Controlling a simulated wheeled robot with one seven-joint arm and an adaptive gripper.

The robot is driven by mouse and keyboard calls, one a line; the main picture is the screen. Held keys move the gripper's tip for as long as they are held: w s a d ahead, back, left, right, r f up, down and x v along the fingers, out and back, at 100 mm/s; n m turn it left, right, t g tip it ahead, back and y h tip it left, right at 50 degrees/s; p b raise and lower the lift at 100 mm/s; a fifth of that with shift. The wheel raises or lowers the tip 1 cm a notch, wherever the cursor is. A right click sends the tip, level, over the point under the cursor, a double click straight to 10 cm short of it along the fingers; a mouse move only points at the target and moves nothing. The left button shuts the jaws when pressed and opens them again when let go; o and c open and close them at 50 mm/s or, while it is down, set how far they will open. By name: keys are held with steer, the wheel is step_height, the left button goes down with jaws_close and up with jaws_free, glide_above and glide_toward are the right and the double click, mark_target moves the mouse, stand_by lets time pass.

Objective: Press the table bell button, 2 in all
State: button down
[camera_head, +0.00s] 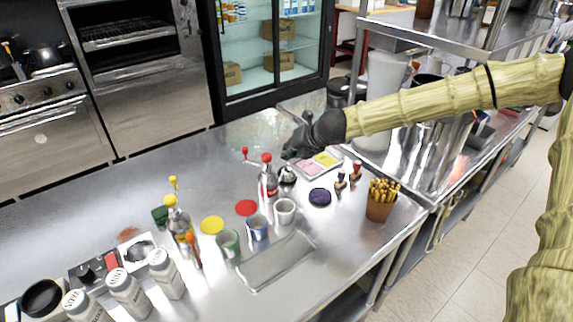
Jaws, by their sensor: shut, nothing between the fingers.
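A small table bell (287,175) with a shiny dome and dark base stands on the steel counter, just right of a red-topped bottle. My gripper (291,153) is black and reaches in from the right on my arm. Its shut, empty fingers point left and down, just above the bell in the picture. I cannot tell whether the fingertips touch the bell or how large the gap is. The bell's button is too small to make out clearly.
A red-topped bottle (267,180) stands close left of the bell. Colored notes (325,160), stamps (355,172), a purple pad (319,197) and a cup of pencils (381,205) lie right. Cups (285,211) and a steel tray (277,262) are nearer. Free counter (215,160) lies behind left.

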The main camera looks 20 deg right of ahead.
steer(key=shift+f+b, duration=0.3)
steer(key=shift+f, duration=0.1)
steer(key=shift+f+b, duration=0.5)
stand_by(0.8)
steer(key=shift+r, duration=0.15)
stand_by(0.3)
steer(key=shift+r+p, duration=0.75)
steer(key=shift+r, duration=0.05)
step_height(320, 180, up, 5)
steer(key=p, duration=0.3)
steer(key=shift+p, duration=0.4)
stand_by(0.6)
